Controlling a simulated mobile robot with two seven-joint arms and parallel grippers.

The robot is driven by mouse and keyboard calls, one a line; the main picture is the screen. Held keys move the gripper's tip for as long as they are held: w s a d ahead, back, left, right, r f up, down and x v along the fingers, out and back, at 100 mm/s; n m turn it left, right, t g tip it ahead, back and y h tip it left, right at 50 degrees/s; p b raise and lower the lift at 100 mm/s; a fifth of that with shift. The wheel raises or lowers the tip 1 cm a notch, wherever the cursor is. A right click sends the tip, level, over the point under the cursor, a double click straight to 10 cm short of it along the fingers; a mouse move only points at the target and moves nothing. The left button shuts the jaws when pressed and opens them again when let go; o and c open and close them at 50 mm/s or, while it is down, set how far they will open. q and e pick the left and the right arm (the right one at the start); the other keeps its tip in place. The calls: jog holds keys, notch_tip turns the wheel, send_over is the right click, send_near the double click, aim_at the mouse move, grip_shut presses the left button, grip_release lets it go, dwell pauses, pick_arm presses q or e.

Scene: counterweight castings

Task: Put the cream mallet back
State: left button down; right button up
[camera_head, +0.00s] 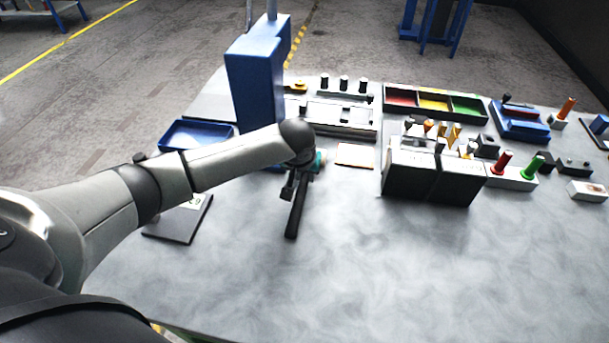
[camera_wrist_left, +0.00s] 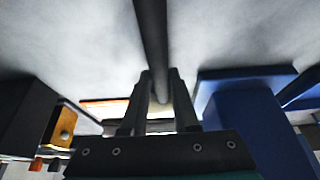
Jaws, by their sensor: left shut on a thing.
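My left gripper (camera_head: 291,188) is over the left-middle of the table, shut on a dark handle-like bar (camera_head: 297,215). The bar slants toward the near side of the table in the head view. In the left wrist view the same dark bar (camera_wrist_left: 152,40) runs up from between the fingers of my left gripper (camera_wrist_left: 160,85). No cream head shows clearly in either view, so I cannot tell from its colour that this is the cream mallet. My right gripper is out of view.
A blue post (camera_head: 258,75) stands behind my left wrist, with a blue tray (camera_head: 190,126) to its left. A dark plate (camera_head: 178,230) lies below my forearm. Black boxes (camera_head: 412,180), a three-colour bin (camera_head: 478,108) and pegs crowd the right. The front table is clear.

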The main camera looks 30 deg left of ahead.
aim_at(301, 193)
pick_arm(q)
jog(key=shift+r, duration=0.1)
jog(key=c, duration=0.7)
grip_release()
jog(key=shift+s, duration=0.1)
jog(key=p+v, duration=0.2)
jog(key=v, duration=0.9)
jog(key=shift+s+d+r+p, duration=0.1)
jog(key=shift+s+r+p, duration=0.05)
jog(key=shift+r+p, duration=0.2)
